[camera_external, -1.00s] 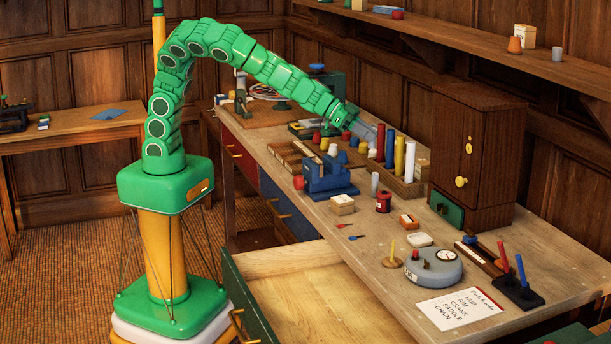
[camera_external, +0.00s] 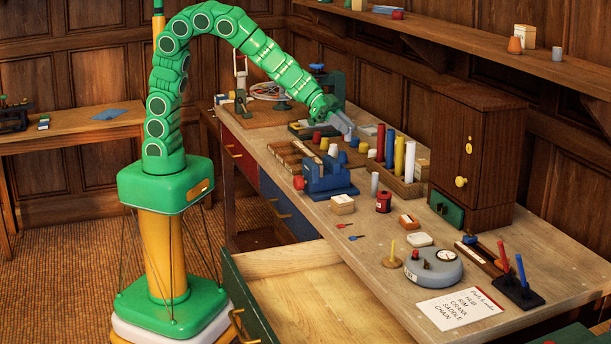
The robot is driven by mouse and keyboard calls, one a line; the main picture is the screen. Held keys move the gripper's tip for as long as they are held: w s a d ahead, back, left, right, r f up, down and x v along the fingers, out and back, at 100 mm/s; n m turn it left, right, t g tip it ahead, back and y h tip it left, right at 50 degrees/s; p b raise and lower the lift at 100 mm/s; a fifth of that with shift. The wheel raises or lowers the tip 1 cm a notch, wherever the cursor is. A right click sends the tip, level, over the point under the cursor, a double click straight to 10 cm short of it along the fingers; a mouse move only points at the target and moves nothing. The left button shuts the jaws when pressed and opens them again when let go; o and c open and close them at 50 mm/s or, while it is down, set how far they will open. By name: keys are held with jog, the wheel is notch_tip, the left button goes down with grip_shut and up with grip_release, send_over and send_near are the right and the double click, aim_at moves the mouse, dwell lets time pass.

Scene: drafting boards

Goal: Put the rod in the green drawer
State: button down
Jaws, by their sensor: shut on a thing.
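My gripper (camera_external: 345,130) is over the back of the long bench, left of a rack of upright rods, low over several small coloured pieces. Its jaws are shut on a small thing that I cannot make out. The rack holds a red rod (camera_external: 381,141), a yellow rod (camera_external: 400,157) and a white rod (camera_external: 410,161), among others. A short white rod (camera_external: 374,184) stands apart in front of them. A large drawer with a green front (camera_external: 245,296) is pulled open below the bench, its visible wooden floor bare.
A blue vise (camera_external: 325,178) stands between my gripper and the open drawer. A red spool (camera_external: 384,202), a wooden block (camera_external: 342,205) and a round grey gauge (camera_external: 434,268) stand on the bench. The brown cabinet (camera_external: 476,145) rises at the right. A shelf (camera_external: 470,45) runs above.

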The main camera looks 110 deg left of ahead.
jog(key=shift+s+a+f+n+g+y, duration=0.25)
jog(key=shift+s+a+f+n+y, duration=1.75)
jog(key=shift+a, duration=1.95)
jog(key=shift+s+a+f+n+g+y, duration=0.25)
jog(key=shift+s+a+f+n+y, duration=0.95)
jog(key=shift+a+n+y, duration=2.15)
jog(key=s+a+r+n+g+y, duration=0.1)
jog(key=s+a+n+g+y, duration=0.4)
jog(key=s+a+n+g, duration=0.95)
jog(key=w+a+f+m+t, duration=0.1)
jog(key=w+a+f, duration=0.1)
jog(key=w+a+f+m+t, duration=0.1)
jog(key=w+a+f, duration=0.1)
jog(key=a+f, duration=0.1)
jog(key=w+a+f+m+t, duration=0.1)
jog(key=w+a+f, duration=0.1)
jog(key=f, duration=0.1)
jog(key=shift+w+a+f, duration=0.15)
jog(key=shift+w+a, duration=0.15)
jog(key=shift+w, duration=0.05)
jog(key=shift+w+a+f, duration=0.35)
jog(key=shift+w+f, duration=0.15)
jog(key=shift+f, duration=1.7)
